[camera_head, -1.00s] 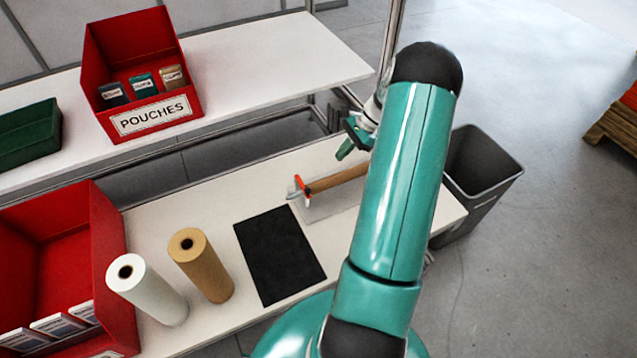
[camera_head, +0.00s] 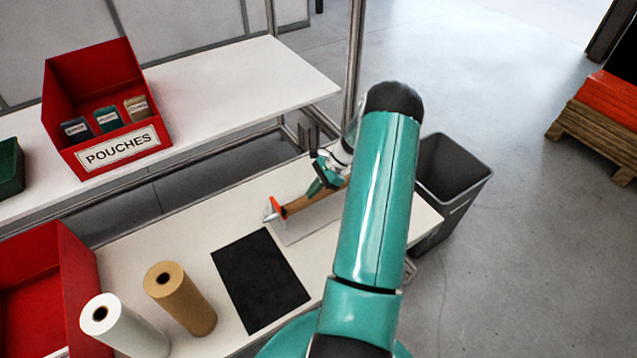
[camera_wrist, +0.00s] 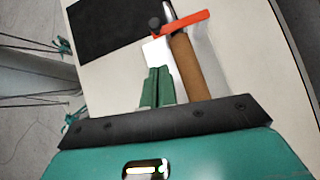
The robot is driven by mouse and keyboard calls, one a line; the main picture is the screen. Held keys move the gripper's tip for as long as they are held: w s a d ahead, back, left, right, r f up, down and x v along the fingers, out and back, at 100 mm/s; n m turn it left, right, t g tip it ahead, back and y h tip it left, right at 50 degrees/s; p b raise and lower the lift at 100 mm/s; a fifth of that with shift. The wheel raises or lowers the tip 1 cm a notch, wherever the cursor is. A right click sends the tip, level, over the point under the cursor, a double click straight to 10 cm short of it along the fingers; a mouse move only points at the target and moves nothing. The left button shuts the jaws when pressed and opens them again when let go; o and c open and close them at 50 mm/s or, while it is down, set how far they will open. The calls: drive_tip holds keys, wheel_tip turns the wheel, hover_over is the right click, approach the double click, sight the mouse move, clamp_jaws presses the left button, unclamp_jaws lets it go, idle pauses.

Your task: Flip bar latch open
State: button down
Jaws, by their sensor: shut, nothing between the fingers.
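The bar latch is an orange-red bar (camera_head: 278,208) at the left end of a brown roll (camera_head: 308,200) on the lower bench. In the wrist view the orange-red bar (camera_wrist: 185,23) lies across the far end of the brown roll (camera_wrist: 188,70), with a dark knob (camera_wrist: 154,24) at its left end above a white block (camera_wrist: 156,50). My gripper (camera_head: 315,188) is low beside the roll. In the wrist view its green fingers (camera_wrist: 158,70) are together and empty, pointing at the white block, short of the bar. Whether they touch the block I cannot tell.
A black mat (camera_head: 258,280) lies on the lower bench (camera_head: 130,240) near the latch. A tan roll (camera_head: 185,300) and a white roll (camera_head: 120,325) stand left of it. A red pouches bin (camera_head: 110,125) is on the upper shelf. A grey waste bin (camera_head: 450,185) stands right.

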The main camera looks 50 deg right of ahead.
sight(286, 215)
drive_tip(key=shift+w+a+f, duration=0.45)
drive_tip(key=shift+a+f, duration=0.15)
drive_tip(key=shift+a, duration=0.4)
drive_tip(key=shift+w+a+f, duration=0.5)
drive_tip(key=shift+a+f, duration=0.15)
drive_tip(key=shift+a, duration=0.3)
drive_tip(key=shift+w+a+f, duration=0.45)
drive_tip(key=shift+a+f, duration=0.15)
drive_tip(key=shift+a, duration=0.4)
